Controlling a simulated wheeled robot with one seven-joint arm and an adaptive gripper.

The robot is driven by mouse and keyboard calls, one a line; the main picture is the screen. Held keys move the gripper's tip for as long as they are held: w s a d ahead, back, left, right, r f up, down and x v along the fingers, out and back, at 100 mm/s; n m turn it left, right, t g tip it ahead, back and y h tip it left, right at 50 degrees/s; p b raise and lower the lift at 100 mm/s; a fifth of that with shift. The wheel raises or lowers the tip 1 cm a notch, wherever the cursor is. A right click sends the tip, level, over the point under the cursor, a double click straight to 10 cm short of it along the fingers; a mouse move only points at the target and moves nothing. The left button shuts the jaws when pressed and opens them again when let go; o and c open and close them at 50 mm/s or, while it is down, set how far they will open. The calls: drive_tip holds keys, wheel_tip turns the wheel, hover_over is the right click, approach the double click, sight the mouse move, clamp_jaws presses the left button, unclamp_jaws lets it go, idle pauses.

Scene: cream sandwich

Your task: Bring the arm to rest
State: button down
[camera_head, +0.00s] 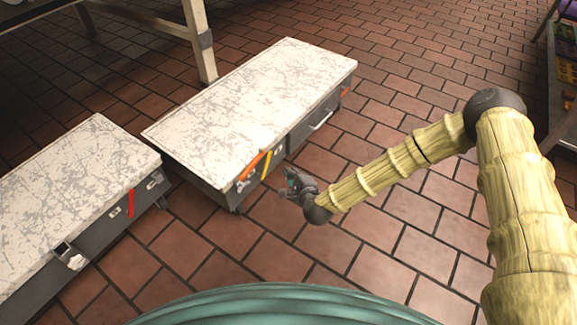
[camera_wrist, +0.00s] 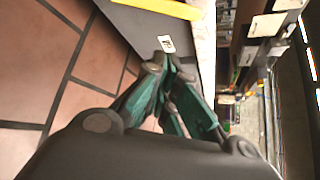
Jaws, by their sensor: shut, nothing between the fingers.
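My arm (camera_head: 395,165) reaches from the right side of the head view toward the middle. My gripper (camera_head: 290,186) is at its end, just in front of the near right corner of a grey toolbox with a scratched white top. In the wrist view my gripper (camera_wrist: 170,68) shows its green and dark fingers drawn together, with nothing seen between them. A grey wall with a pale label (camera_wrist: 166,44) lies just beyond the fingertips. I cannot tell whether the fingers touch it.
The white-topped toolbox (camera_head: 255,100) stands at the middle, with orange and yellow tools on its side. A second white-topped box (camera_head: 70,180) stands at the left. A table leg (camera_head: 200,40) stands behind. Shelving (camera_head: 562,95) is at the right. The tiled floor (camera_head: 400,240) is open.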

drive_tip(key=shift+s, duration=0.25)
idle(0.4)
drive_tip(key=s+d+f+n+g, duration=0.2)
drive_tip(key=s+d+f+n, duration=0.1)
drive_tip(key=s, duration=0.5)
drive_tip(key=s+d+f+n+g+h, duration=0.1)
drive_tip(key=s+d+f+n+g, duration=0.25)
drive_tip(key=s, duration=0.35)
drive_tip(key=s+d+f+n+g, duration=0.2)
drive_tip(key=s+f+n, duration=0.15)
drive_tip(key=s, duration=0.45)
drive_tip(key=s+d+r+n+g+h, duration=0.2)
drive_tip(key=s+d+n+g+h, duration=0.15)
drive_tip(key=s+d, duration=0.65)
drive_tip(key=s+d+r+n+g+h, duration=0.2)
drive_tip(key=s+d+n, duration=0.3)
drive_tip(key=s+d, duration=0.45)
wheel_tip(320, 180, up, 37)
drive_tip(key=p, duration=3.7)
drive_tip(key=shift+w+a+t+p, duration=0.2)
drive_tip(key=shift+w+t+p, duration=0.1)
drive_tip(key=shift+w+p, duration=0.1)
drive_tip(key=shift+y, duration=0.25)
